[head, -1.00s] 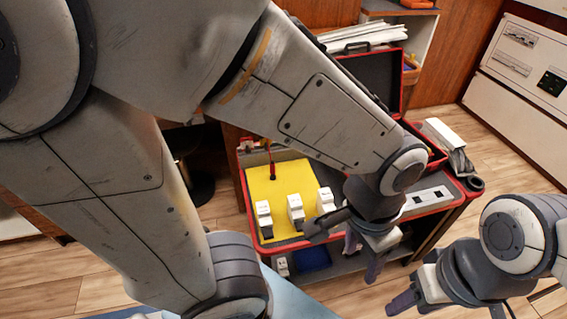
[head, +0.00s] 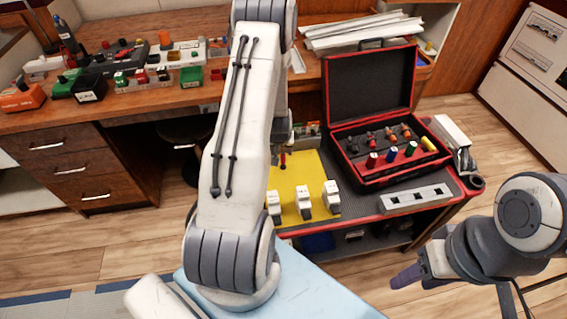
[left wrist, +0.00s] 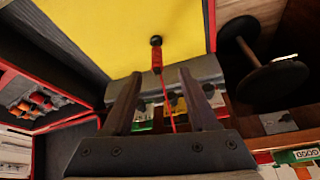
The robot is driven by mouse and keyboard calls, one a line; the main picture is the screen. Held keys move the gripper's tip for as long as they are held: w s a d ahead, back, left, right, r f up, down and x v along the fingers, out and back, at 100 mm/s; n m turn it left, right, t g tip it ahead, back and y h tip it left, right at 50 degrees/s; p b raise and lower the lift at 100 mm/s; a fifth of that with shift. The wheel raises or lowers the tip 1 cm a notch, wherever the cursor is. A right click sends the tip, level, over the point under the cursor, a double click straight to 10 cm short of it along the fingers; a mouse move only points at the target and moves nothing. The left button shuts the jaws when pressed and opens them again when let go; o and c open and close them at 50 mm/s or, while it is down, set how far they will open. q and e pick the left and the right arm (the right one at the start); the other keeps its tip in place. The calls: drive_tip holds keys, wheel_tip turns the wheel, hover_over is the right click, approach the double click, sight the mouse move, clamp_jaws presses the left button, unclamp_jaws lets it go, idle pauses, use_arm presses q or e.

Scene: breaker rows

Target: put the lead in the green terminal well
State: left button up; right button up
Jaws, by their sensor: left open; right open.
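The red lead (head: 283,161) with a dark end is on the yellow panel (head: 296,178). The left wrist view shows the lead (left wrist: 157,56) just ahead of my left fingertips, with a thin red cable running back between the fingers. My left gripper (left wrist: 160,80) is open and empty there; in the head view my arm mostly hides it. A green block (left wrist: 143,126) stands in a row with yellow and red ones beyond the fingers; I cannot tell whether it is the green terminal well. My right gripper (head: 413,272) is open and empty at lower right.
Several white breakers (head: 304,202) stand along the panel's near edge. An open red-edged case (head: 352,168) with coloured cylinders is to its right, behind a grey strip (head: 415,199). A desk (head: 150,103) with several coloured boxes is at the back left.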

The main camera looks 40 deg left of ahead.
sight(283, 155)
use_arm(q)
drive_tip(key=x, duration=0.7)
drive_tip(key=shift+w+d+f, duration=0.15)
drive_tip(key=shift+w+f, duration=0.05)
drive_tip(key=shift+f, duration=0.05)
clamp_jaws()
